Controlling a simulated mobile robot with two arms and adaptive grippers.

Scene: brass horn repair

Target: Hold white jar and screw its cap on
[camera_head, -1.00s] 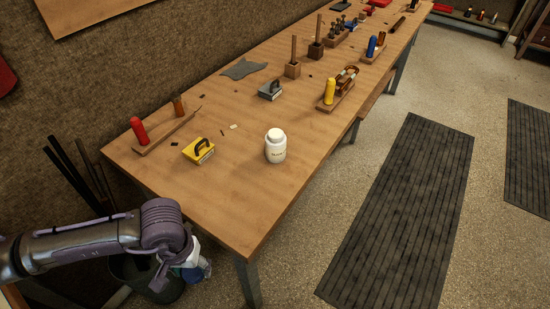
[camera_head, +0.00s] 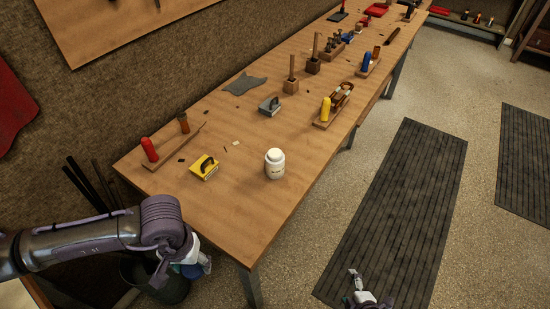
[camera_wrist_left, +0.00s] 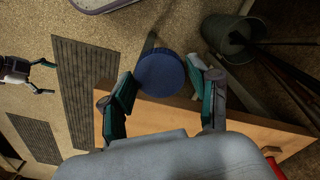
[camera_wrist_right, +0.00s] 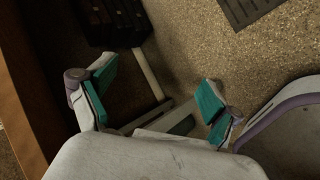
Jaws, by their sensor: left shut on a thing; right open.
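The white jar (camera_head: 275,165) stands upright on the wooden bench near its front edge, with dark lettering on its side and a narrower white top. My left gripper (camera_head: 190,265) is low, off the bench's near end and apart from the jar. In the left wrist view, my left gripper (camera_wrist_left: 163,92) is shut on a round blue cap (camera_wrist_left: 160,74), which sits between its fingers. My right gripper (camera_head: 357,285) is at the bottom of the head view, over the floor. In the right wrist view, my right gripper (camera_wrist_right: 155,85) is open and empty.
The bench (camera_head: 225,215) is clear around the jar. A yellow block with a handle (camera_head: 204,167) lies left of it, and a red-handled tool on a wooden rack (camera_head: 150,150) farther left. A yellow-handled tool (camera_head: 326,108) is behind right. A bin (camera_head: 160,285) stands below the left arm.

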